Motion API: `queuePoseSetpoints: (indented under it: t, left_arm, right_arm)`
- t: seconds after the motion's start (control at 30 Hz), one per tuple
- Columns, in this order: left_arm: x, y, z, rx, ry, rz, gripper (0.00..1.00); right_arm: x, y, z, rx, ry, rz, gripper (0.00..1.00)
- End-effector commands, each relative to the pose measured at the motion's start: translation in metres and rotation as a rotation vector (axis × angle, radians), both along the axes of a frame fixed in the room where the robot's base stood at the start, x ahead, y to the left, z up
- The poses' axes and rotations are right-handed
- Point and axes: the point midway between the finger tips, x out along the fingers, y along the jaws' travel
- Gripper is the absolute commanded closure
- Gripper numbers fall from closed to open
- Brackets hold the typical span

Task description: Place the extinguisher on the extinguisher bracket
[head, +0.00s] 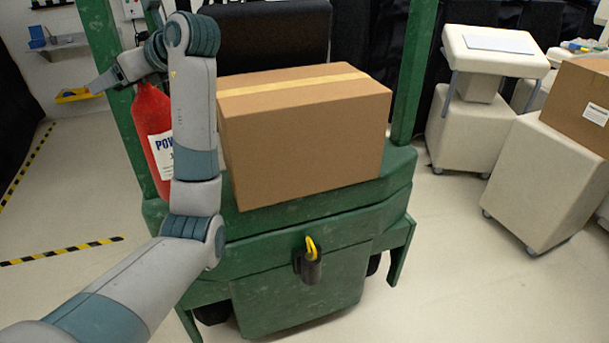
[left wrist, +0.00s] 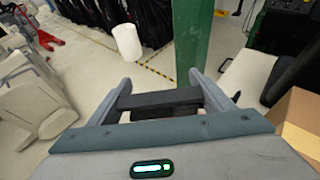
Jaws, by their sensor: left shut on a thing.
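The red extinguisher (head: 158,128) with a white label is in the head view, upright and slightly tilted, behind my left arm at the left side of the green cart. My left gripper (head: 108,78) is at its top end and shut on it. In the left wrist view a black part lies between the fingers of my left gripper (left wrist: 160,92). I cannot tell whether the extinguisher's base touches the cart. I cannot pick out the extinguisher bracket for certain. My right gripper is not in view.
A cardboard box (head: 305,128) sits on the green cart (head: 315,220), right of the extinguisher. A green post (left wrist: 192,40) rises close to my left gripper. A yellow wall tray (head: 78,95) is at back left. Pale carts (head: 545,180) stand right. Floor at left is clear.

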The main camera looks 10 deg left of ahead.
Motion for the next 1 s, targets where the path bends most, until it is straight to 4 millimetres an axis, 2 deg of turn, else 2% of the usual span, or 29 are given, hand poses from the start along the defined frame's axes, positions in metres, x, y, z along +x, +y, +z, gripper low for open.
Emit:
queuePoseSetpoints:
  t: [0.47, 1.0]
  left_arm:
    - [0.000, 0.000, 0.004, 0.005, -0.006, 0.001, 0.88]
    - [0.005, -0.002, 0.001, 0.005, -0.005, 0.001, 0.88]
  right_arm:
    - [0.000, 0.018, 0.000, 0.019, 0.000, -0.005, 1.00]
    - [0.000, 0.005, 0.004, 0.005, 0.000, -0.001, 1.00]
